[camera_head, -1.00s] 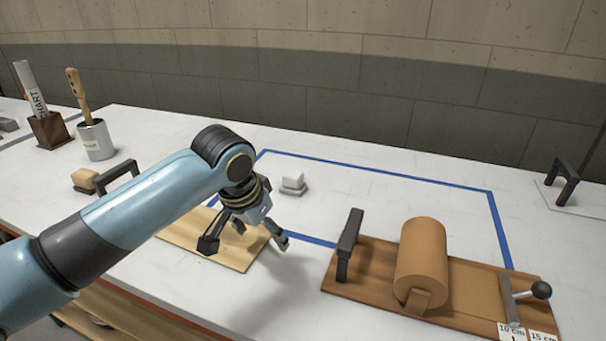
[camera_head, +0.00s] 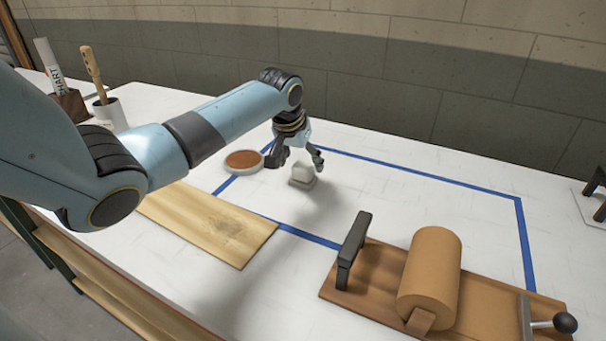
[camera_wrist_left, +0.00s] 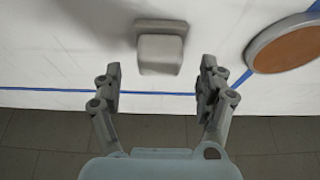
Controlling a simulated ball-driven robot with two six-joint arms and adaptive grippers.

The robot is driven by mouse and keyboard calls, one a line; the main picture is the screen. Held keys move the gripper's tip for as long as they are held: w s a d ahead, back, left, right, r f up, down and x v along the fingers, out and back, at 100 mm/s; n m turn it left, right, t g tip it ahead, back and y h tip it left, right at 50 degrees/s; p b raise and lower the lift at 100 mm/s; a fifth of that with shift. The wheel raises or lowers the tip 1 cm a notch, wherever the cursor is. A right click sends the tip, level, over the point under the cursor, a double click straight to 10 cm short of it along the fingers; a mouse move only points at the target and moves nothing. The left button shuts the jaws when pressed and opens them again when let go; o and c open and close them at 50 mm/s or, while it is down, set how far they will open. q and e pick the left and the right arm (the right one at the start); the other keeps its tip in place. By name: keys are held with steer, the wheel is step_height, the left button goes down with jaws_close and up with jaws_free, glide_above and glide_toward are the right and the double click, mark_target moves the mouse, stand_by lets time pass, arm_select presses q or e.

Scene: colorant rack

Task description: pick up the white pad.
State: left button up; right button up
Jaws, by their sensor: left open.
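The white pad (camera_head: 303,173) is a small block with a pale rounded top on a greyer base. It rests on the white table inside the blue tape outline. In the left wrist view the pad (camera_wrist_left: 160,50) lies ahead of the fingertips, roughly centred between them. My left gripper (camera_head: 296,162) is open and empty, above and just behind the pad in the head view. Both its fingers show in the left wrist view (camera_wrist_left: 160,82), spread wider than the pad and apart from it. My right gripper is in neither view.
A round dish with a brown filling (camera_head: 244,161) stands left of the pad, close to my left gripper. A wooden board (camera_head: 205,225) lies at the front left. A brown roll (camera_head: 432,275) on a wooden base sits at the front right. The taped area's middle is clear.

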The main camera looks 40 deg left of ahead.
arm_select(q)
steer(key=x, duration=0.2)
steer(key=shift+w+f, duration=0.2)
steer(key=shift+f, duration=0.15)
steer(key=c, duration=1.2)
steer(key=shift+c, duration=0.2)
steer(key=shift+r, duration=0.15)
steer(key=r, duration=0.4)
steer(key=shift+d+r, duration=0.15)
steer(key=shift+d, duration=0.05)
steer(key=w+d+r, duration=0.1)
steer(key=d+r, duration=0.2)
steer(key=d, duration=0.2)
steer(key=w+d+r+b, duration=0.1)
steer(key=d+r, duration=0.2)
steer(key=d, duration=0.3)
steer(key=shift+r, duration=0.3)
steer(key=o, duration=0.6)
steer(key=c, duration=0.5)
